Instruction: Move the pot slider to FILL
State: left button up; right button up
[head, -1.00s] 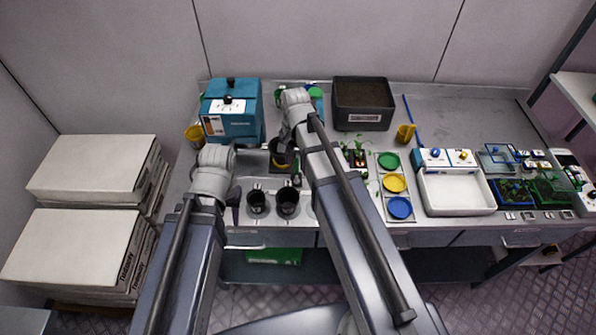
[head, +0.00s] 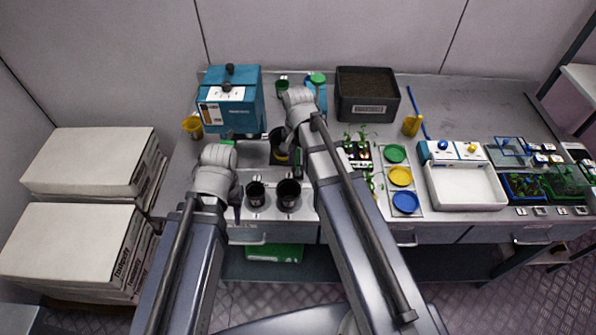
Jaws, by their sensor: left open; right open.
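The blue dispenser machine (head: 231,112) stands at the back left of the bench, with a black knob on its white-topped panel. A dark pot (head: 279,142) with a yellowish band sits right of the machine's front on a dark base, which may be the slider; FILL lettering is not readable. My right gripper (head: 296,152) is open, beside the pot's right side and partly hidden by its own arm; contact cannot be told. My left gripper (head: 237,206) is open, pointing down left of two black pots (head: 256,194) (head: 289,194) at the front.
A soil bin (head: 367,108) stands at the back. Seedlings (head: 358,152), a holder with green, yellow and blue discs (head: 401,176), and a white tray (head: 466,189) lie to the right. White boxes (head: 90,160) are stacked at left.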

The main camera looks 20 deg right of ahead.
jog(key=shift+f+b, duration=1)
jog(key=shift+f, duration=0.5)
pick_arm(q)
notch_tip(320, 180, down, 3)
pick_arm(e)
jog(key=shift+c, duration=0.4)
grip_shut()
